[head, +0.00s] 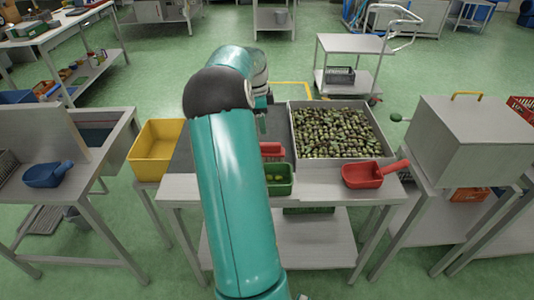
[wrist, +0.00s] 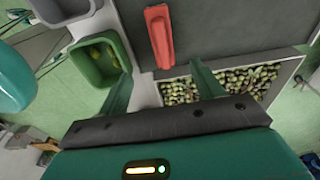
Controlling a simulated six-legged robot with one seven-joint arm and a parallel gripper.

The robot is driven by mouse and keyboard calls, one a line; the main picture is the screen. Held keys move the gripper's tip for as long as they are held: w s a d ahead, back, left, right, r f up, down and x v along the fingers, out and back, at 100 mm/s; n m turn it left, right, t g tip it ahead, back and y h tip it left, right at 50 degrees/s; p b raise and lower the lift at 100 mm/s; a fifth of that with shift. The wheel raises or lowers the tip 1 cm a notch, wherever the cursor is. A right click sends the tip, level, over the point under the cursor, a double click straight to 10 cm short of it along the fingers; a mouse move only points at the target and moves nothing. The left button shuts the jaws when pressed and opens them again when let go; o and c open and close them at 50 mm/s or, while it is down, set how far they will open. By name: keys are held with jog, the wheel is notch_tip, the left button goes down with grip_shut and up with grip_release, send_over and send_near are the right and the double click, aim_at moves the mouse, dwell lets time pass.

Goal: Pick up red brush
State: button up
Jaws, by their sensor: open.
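The red brush (wrist: 158,36) lies on the dark grey mat (wrist: 215,24) on the table. In the wrist view it is at the top middle, beyond my fingertips. In the head view, the red brush (head: 271,149) shows just right of my arm and is partly hidden by it. My gripper (wrist: 161,82) is open with nothing between its two green fingers. It is above the table, apart from the brush. In the head view my gripper is mostly hidden behind my arm.
A green bin (head: 280,188) stands close to the brush on the near side. A large tray of olives (head: 290,118) is to the right, with a red scoop (head: 363,184) in front. A yellow crate (head: 153,170) is left of the table.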

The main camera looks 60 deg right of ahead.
aim_at(267, 144)
jog(key=f, duration=0.5)
jog(key=s+d+f, duration=0.1)
jog(key=f, duration=0.2)
jog(key=shift+s+d+f, duration=0.1)
jog(key=shift+s+f, duration=0.05)
jog(key=shift+f, duration=1.4)
jog(key=shift+s+d+f, duration=0.1)
jog(key=shift+s+f, duration=0.05)
jog(key=shift+f, duration=1.4)
jog(key=shift+r, duration=0.1)
grip_shut()
